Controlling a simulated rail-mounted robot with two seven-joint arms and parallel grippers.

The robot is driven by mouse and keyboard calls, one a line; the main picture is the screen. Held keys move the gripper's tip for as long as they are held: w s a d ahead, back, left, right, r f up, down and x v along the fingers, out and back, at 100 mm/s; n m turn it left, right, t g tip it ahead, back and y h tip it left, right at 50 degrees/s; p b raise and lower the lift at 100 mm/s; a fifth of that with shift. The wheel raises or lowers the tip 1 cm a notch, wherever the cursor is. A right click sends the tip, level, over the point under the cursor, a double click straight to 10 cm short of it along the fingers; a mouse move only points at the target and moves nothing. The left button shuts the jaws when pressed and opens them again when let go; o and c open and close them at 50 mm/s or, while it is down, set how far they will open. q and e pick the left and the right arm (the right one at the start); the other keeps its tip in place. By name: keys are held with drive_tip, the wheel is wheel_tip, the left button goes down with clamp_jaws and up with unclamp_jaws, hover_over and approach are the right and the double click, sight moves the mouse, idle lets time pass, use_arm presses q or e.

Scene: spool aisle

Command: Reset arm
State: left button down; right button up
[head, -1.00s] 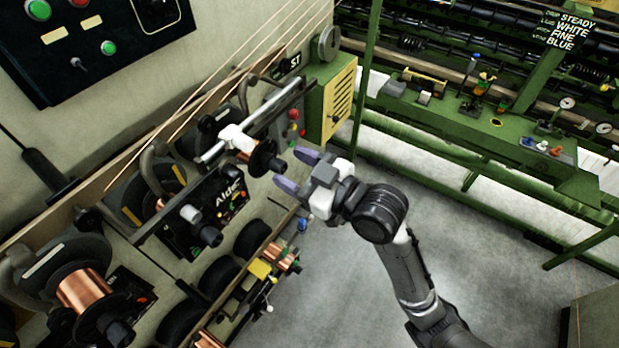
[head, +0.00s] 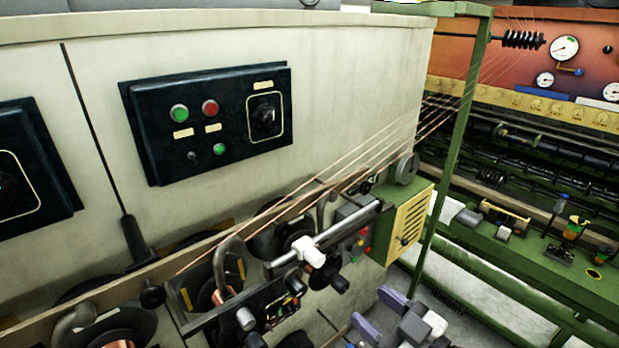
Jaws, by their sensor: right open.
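My right gripper (head: 377,312) is at the bottom edge of the head view, its two purple fingers apart and nothing between them. Only the fingers and part of the grey and white hand show; the rest of the arm is cut off. It is just right of a metal bar (head: 335,233) with a white block (head: 308,251) and a dark round end (head: 335,282). The fingers look clear of these parts. My left gripper is not in view.
A dark control panel (head: 212,122) with green and red buttons is on the pale wall. Copper wires run over the spool rack to the right. A yellow-green box (head: 405,225) and a green post (head: 459,130) stand beyond my gripper. A green machine bench (head: 540,262) is at right.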

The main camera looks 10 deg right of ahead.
drive_tip(key=s+d+f+m+g+h+p, duration=0.1)
drive_tip(key=s+d+f+m+g+h, duration=0.1)
drive_tip(key=d+f+m+h, duration=0.25)
drive_tip(key=s+d+f+m+g+h+p, duration=0.1)
drive_tip(key=s+d+f+g+h, duration=0.15)
drive_tip(key=f+h, duration=0.35)
drive_tip(key=s+f+g+p, duration=0.3)
drive_tip(key=s+f, duration=0.4)
drive_tip(key=s, duration=0.4)
drive_tip(key=s+f+m+g+y+p, duration=0.1)
drive_tip(key=s+f+g+p, duration=0.2)
drive_tip(key=s+f, duration=0.4)
drive_tip(key=s+g, duration=0.1)
drive_tip(key=s, duration=0.3)
drive_tip(key=shift+a+f, duration=0.2)
drive_tip(key=shift+f, duration=0.1)
